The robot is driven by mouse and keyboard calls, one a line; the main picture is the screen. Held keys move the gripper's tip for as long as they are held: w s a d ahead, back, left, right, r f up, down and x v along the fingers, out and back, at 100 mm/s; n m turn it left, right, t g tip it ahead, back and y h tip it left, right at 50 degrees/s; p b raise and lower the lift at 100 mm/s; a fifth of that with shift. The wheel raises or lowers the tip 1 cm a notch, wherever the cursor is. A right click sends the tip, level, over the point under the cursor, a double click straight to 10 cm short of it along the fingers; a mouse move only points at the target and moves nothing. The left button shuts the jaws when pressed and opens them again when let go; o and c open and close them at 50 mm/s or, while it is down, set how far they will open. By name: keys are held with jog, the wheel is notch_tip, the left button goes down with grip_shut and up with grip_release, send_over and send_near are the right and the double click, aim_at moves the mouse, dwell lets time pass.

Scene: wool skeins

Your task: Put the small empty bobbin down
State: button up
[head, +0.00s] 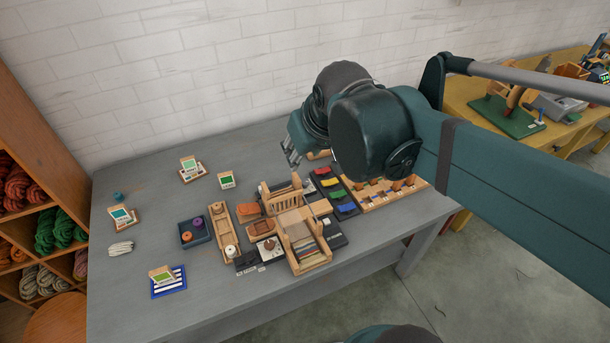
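My gripper (291,158) is above the back of the grey table (150,270), right of centre, with its fingers pointing down. The fingers are small and dark here, and I cannot tell how far apart they are or whether anything is between them. I cannot make out the small empty bobbin for certain. A narrow wooden tray (216,222) left of the loom (303,243) holds a small pale round piece (231,250), which may be a bobbin or spool. My arm hides part of the table's back right.
A dark blue tray (207,238) holds purple and orange pieces. A dark rack of coloured pieces (335,192) and a wooden rack (418,186) stand at right. Small card stands (192,171), a pale skein (121,248) and a striped mat (160,290) lie left.

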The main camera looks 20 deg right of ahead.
jog(key=s+a+f+t, duration=0.1)
jog(key=s+a+f, duration=0.1)
jog(key=s, duration=0.4)
jog(key=shift+s+f, duration=0.15)
jog(key=shift+f, duration=0.25)
dwell(1.0)
